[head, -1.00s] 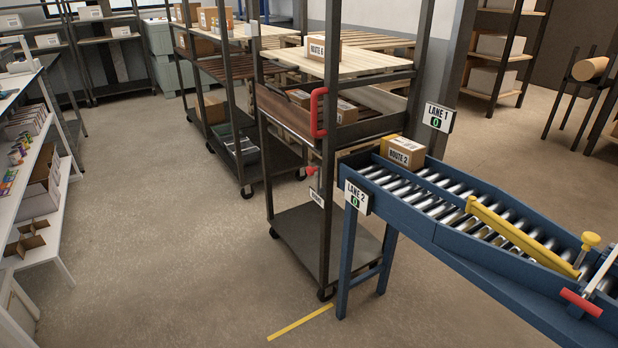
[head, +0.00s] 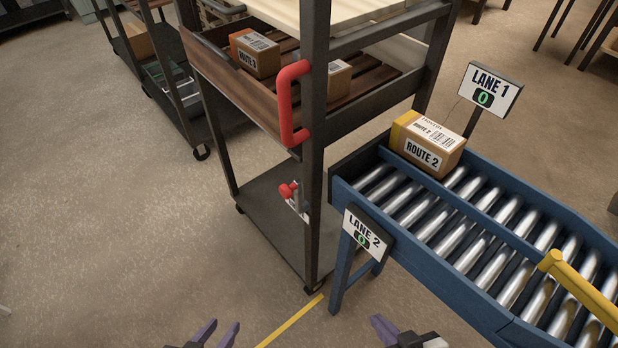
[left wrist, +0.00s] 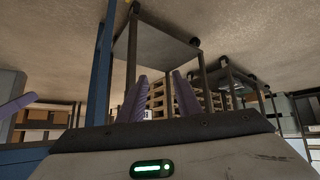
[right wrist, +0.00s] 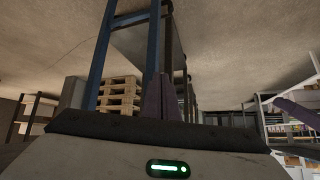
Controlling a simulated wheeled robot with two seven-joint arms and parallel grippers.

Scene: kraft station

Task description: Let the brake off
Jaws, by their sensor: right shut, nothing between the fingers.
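The brake is a red knob (head: 288,190) on a small metal bracket, low on the near post of the dark shelf cart (head: 312,150). A white plate beside the knob is partly hidden, its lettering unreadable. My left gripper (head: 222,328) is open and empty at the bottom edge of the head view, nearer than the cart and apart from it. Its two purple fingers stand apart in the left wrist view (left wrist: 160,92). My right gripper (head: 380,324) is at the bottom edge, right of the cart post. Its fingers are together and empty in the right wrist view (right wrist: 158,95).
A red handle (head: 287,103) is on the cart post above the knob. The blue roller conveyor (head: 425,255) stands close to the cart's right, carrying a Route 2 box (head: 428,143) and a Lane 2 sign (head: 364,235). Floor left of the cart is clear, with a yellow line (head: 292,322) in front.

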